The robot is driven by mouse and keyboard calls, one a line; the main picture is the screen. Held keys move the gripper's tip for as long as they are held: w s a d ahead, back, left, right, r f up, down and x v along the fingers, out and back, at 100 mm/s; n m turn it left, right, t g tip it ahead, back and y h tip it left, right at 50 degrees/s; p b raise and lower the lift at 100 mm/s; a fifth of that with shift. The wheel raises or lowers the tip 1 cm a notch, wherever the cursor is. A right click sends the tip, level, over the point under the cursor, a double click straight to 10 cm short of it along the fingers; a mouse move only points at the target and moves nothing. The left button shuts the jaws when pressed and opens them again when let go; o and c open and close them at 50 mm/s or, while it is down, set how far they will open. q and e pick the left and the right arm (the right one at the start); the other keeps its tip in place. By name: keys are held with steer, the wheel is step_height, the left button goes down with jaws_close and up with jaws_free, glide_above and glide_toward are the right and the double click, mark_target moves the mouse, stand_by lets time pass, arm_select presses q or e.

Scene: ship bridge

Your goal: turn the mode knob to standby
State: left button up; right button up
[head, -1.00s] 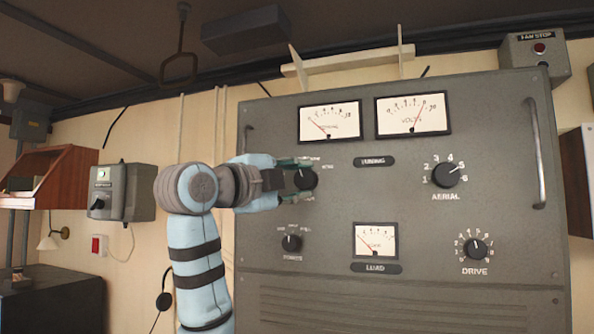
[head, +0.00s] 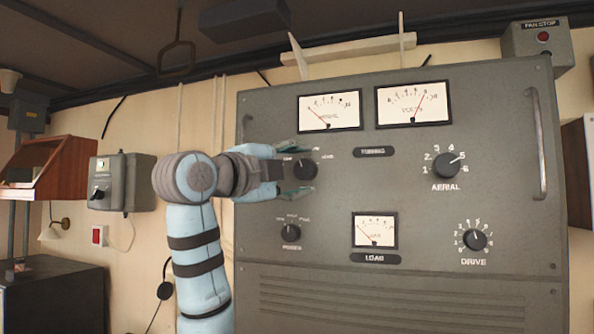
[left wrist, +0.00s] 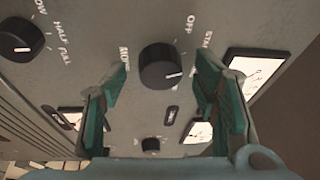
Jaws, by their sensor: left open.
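The mode knob (head: 305,168) is a round black knob at the upper left of the grey panel, with white labels around it. In the left wrist view the knob (left wrist: 164,66) has a white mark pointing right; an "OFF" label shows above right of it, and a label starting "STA" runs partly behind a finger. My left gripper (head: 290,168) is open, its green fingers on either side of the knob at the panel. It also shows in the left wrist view (left wrist: 163,72); I cannot tell whether the fingers touch the knob. My right gripper is out of view.
The power knob (head: 291,232) is below the mode knob. The aerial knob (head: 446,166), drive knob (head: 475,239) and load meter (head: 375,230) are to the right. Two meters sit above. A handle (head: 538,143) stands out at the panel's right edge.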

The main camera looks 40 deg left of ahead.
arm_select(q)
steer(key=s+f, duration=0.1)
steer(key=s, duration=1.1)
steer(key=shift+d+f, duration=0.15)
steer(key=shift+d, duration=0.05)
steer(key=shift+w, duration=0.15)
